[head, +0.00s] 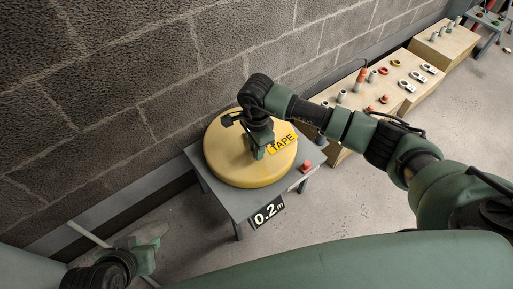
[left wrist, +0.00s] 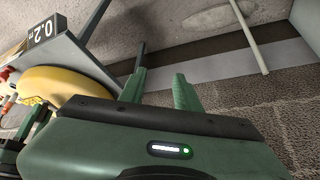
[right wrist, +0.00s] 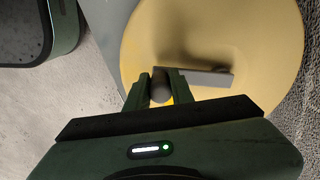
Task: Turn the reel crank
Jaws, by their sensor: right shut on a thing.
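The yellow tape reel (head: 235,172) lies flat on a small grey table, with a "TAPE" label on its top. It fills much of the right wrist view (right wrist: 270,40). There the crank shows as a grey bar (right wrist: 212,78) with a dark round knob (right wrist: 160,88) at one end. My right gripper (head: 262,150) is over the reel, its fingers (right wrist: 160,97) closed around the knob. My left gripper (head: 150,248) is at the lower left, apart from the reel. Its fingers (left wrist: 160,88) stand apart with nothing between them.
The grey table (head: 237,203) carries a "0.2 m" sign (head: 267,212) at its front and a small red item (head: 306,166) at its right. A block wall (head: 140,70) runs behind. Wooden boxes (head: 395,110) with small fittings stand to the right. The floor in front is clear.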

